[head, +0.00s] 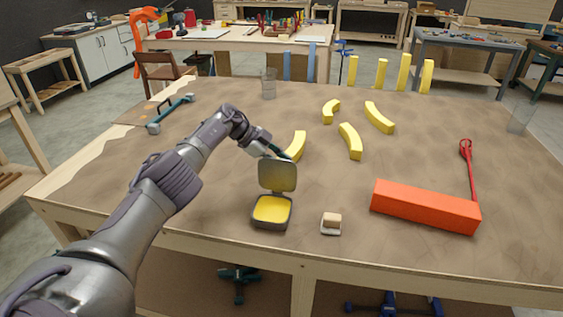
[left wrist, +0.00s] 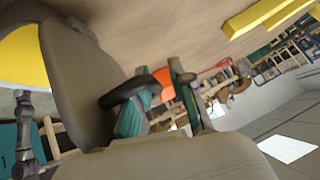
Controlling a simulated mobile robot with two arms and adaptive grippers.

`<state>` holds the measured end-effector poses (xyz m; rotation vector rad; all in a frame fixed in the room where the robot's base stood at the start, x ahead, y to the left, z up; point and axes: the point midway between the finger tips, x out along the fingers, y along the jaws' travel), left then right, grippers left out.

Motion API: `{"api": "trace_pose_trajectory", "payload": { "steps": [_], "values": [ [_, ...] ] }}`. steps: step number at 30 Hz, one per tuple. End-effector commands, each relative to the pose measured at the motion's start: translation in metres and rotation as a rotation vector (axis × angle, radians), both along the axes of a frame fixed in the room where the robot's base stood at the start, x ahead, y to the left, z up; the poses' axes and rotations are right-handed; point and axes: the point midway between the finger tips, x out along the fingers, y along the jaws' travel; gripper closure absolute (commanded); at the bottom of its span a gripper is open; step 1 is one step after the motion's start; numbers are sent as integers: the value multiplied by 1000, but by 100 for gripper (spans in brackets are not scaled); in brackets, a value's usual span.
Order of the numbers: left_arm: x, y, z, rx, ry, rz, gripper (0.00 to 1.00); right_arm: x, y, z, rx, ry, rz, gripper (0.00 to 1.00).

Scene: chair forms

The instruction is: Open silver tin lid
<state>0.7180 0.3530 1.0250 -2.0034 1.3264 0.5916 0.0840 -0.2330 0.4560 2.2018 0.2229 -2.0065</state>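The silver tin (head: 272,224) stands near the front edge of the table, with yellow contents showing inside. Its lid (head: 277,175) is raised and stands about upright at the back of the tin. In the left wrist view the lid (left wrist: 85,80) is large and close, with the yellow inside of the tin at the upper left. My left gripper (head: 286,156) is just behind the top of the lid, its tips partly hidden. In the left wrist view its fingers (left wrist: 160,88) are apart with nothing between them. I cannot tell whether a finger touches the lid. My right gripper is not in view.
A small block on a white dish (head: 331,224) is right of the tin. A long red-orange block (head: 424,207) lies farther right, with a red tool (head: 467,165) behind it. Several yellow curved pieces (head: 350,141) lie behind. A glass (head: 268,84) stands at the back.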

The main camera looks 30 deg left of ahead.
Motion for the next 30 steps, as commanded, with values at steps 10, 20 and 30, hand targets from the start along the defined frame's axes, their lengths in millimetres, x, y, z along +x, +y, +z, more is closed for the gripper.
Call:
{"api": "trace_pose_trajectory", "payload": {
  "steps": [10, 20, 30],
  "values": [
    [-1, -1, -1, 2, 4, -4, 77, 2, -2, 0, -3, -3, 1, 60],
    [-10, 15, 14, 5, 3, -4, 77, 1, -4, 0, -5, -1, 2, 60],
    [-37, 58, 63, 4, 2, -4, 77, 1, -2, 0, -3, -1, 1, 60]
  ]
}}
